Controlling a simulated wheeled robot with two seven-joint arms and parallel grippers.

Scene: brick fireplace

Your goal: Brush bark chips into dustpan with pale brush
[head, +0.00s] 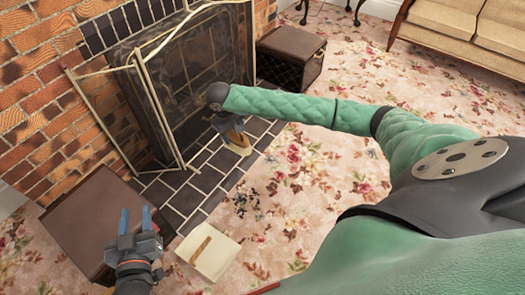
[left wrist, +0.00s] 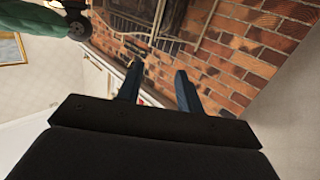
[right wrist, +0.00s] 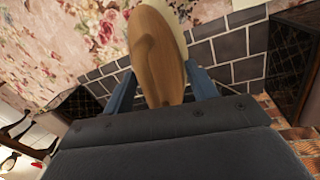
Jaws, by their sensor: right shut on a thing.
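The brush, with a wooden handle (right wrist: 160,55) and a pale lower part, is held upright over the dark hearth tiles; it also shows in the head view (head: 236,138). My right gripper (right wrist: 162,85) is shut on its handle, one blue finger on each side. Dark bark chips (head: 248,200) lie scattered on the floral carpet just off the hearth edge, apart from the brush. A cream dustpan (head: 218,256) with a brown wooden strip lies on the carpet nearer to me. My left gripper (head: 135,222) is open and empty, left of the dustpan; its parted fingers show in the left wrist view (left wrist: 155,82).
A brown box (head: 75,225) stands at the lower left, close to my left gripper. Another dark box (head: 291,58) stands beyond the hearth. A fireplace screen (head: 160,95) stands by the brick wall (head: 40,110). A sofa (head: 450,25) is at the back. Carpet right of the chips is clear.

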